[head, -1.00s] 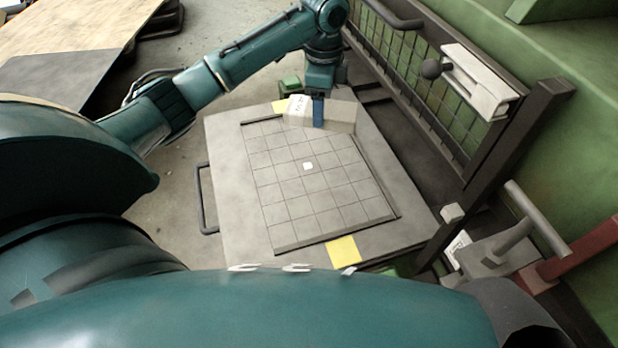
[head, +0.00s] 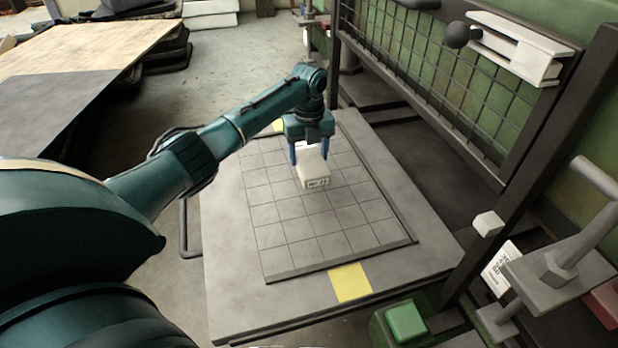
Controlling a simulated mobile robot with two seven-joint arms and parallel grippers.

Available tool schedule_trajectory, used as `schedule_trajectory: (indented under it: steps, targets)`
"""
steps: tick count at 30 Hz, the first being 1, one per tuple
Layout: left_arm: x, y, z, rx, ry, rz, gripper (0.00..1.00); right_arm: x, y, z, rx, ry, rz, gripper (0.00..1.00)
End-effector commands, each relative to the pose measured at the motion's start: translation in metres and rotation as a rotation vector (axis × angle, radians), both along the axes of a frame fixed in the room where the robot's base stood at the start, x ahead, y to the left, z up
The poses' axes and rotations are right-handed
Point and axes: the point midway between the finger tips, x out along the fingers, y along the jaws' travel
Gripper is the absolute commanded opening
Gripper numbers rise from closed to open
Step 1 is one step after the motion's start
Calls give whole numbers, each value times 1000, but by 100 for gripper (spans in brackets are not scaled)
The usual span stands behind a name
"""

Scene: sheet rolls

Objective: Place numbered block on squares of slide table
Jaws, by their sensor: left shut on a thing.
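The slide table (head: 232,290) is a grey slab with a raised panel of marked squares (head: 292,228). My left gripper (head: 309,160) is over the upper middle of the squares, its blue fingers pointing down. It is shut on a pale numbered block (head: 314,178) with dark print on its near face. I cannot tell whether the block touches the squares or hangs just above them. The squares under the block are hidden. My right gripper is not in view.
A dark frame with a mesh gate (head: 450,85) stands along the table's right side. A wooden-topped table (head: 75,60) is at the upper left. The near squares are clear.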

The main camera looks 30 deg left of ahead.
Motion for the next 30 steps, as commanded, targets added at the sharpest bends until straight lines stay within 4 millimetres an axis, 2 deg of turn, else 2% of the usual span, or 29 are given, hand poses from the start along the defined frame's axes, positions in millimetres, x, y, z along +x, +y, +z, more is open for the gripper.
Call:
schedule_trajectory:
  steps: [1, 5, 12, 25, 26, 30]
  targets:
    - [0, 0, -8, -1, -1, 0, 26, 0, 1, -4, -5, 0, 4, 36]
    - [1, -1, -18, -1, -3, -1, 26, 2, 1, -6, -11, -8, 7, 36]
    - [0, 0, -56, -1, -1, 2, 26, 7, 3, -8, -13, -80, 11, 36]
    - [0, 0, -63, -1, -2, 1, 26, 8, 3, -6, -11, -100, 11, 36]
    - [0, 0, -64, 0, 0, 1, 63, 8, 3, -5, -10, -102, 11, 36]
    - [0, 0, -63, 0, 0, 1, 75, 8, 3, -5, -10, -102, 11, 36]
